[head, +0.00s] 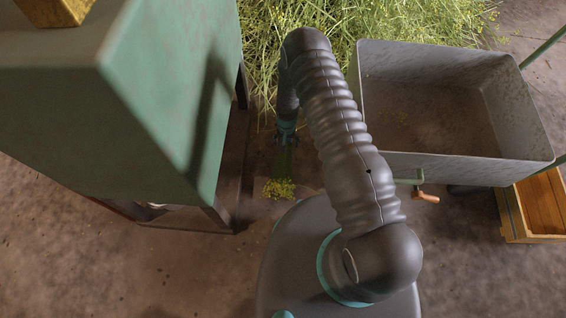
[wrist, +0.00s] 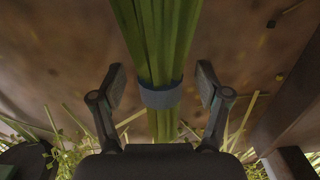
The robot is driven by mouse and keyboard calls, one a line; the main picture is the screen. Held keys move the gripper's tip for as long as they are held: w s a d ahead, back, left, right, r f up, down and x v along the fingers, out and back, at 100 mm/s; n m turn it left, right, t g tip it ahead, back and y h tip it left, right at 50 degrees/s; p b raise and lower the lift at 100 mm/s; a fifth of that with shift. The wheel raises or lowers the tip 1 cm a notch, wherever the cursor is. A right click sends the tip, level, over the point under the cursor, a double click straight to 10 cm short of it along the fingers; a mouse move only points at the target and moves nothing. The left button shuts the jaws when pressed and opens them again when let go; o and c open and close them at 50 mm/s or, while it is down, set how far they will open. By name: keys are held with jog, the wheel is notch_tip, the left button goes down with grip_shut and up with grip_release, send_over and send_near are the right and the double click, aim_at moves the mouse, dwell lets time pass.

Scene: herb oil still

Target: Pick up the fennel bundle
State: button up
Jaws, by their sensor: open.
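The fennel bundle is a sheaf of green stalks with yellow flower heads (head: 279,189) on the floor side below my gripper (head: 286,138) in the head view. In the wrist view the green stalks (wrist: 155,38) run from the top edge down the middle, with a grey-blue band (wrist: 160,95) around them. My gripper (wrist: 161,84) is open there, one finger on each side of the stalks near the band. Gaps show between both fingers and the bundle. The lower end of the stalks is hidden behind my gripper's body.
A large green cabinet-like unit on legs (head: 165,100) stands close on the left. A grey metal bin (head: 425,165) with a crank handle (head: 427,197) is on the right, beside a wooden crate (head: 515,212). A heap of cut herbs (head: 375,18) lies behind. Brown floor shows in front.

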jog(key=shift+f, duration=0.2)
jog(key=c, duration=1.2)
jog(key=shift+o, duration=0.2)
jog(key=shift+r, duration=0.15)
